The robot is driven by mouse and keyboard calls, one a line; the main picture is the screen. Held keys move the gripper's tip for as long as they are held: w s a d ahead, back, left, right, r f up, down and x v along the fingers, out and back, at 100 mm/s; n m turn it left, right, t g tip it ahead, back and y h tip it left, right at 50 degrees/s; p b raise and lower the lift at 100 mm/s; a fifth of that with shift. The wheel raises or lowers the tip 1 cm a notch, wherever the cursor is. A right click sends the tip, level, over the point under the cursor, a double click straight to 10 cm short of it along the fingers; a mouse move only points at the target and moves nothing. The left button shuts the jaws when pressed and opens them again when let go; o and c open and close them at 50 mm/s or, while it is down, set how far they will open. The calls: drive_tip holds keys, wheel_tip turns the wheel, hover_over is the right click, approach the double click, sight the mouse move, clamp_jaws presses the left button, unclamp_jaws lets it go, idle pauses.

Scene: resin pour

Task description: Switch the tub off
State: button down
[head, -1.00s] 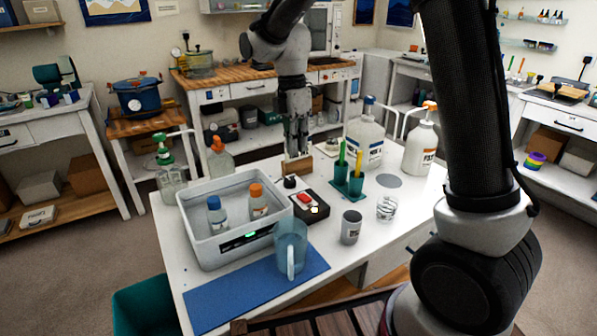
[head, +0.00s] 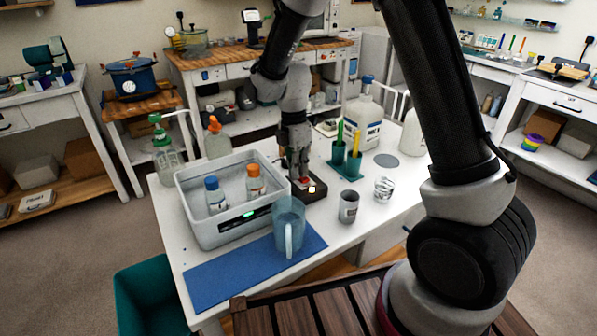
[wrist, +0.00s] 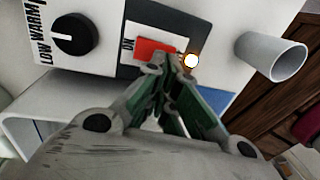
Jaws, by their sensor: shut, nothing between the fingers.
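The grey-white tub (head: 195,222) stands on the white table with two bottles in it, and a small green light glows on its front. At its right side is a black switch plate (head: 310,193) with a glowing lamp. In the wrist view, the red rocker switch (wrist: 155,49) sits beside an "ON" label, with the lit lamp (wrist: 191,61) to its right. A black dial (wrist: 75,34) marked LOW and WARM is at left. My gripper (head: 300,176) is shut and empty. In the wrist view its fingertips (wrist: 171,64) overlap the switch's right end; contact cannot be told.
A clear jug (head: 289,225) stands on a blue mat (head: 225,285) in front of the tub. A grey cup (head: 348,207), a glass (head: 383,188) and a green holder (head: 346,170) stand to the right. A pale pipe (wrist: 277,60) sticks out right of the lamp.

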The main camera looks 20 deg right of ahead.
drive_tip(key=shift+f, duration=0.4)
drive_tip(key=shift+s+f, duration=0.1)
drive_tip(key=shift+s+d+f, duration=0.1)
drive_tip(key=shift+s+f, duration=0.05)
drive_tip(key=shift+f, duration=0.1)
drive_tip(key=shift+w+a+r, duration=0.15)
drive_tip(key=shift+w+a, duration=0.1)
drive_tip(key=shift+w, duration=0.55)
wheel_tip(320, 180, up, 14)
drive_tip(key=w, duration=0.2)
drive_tip(key=shift+a, duration=0.3)
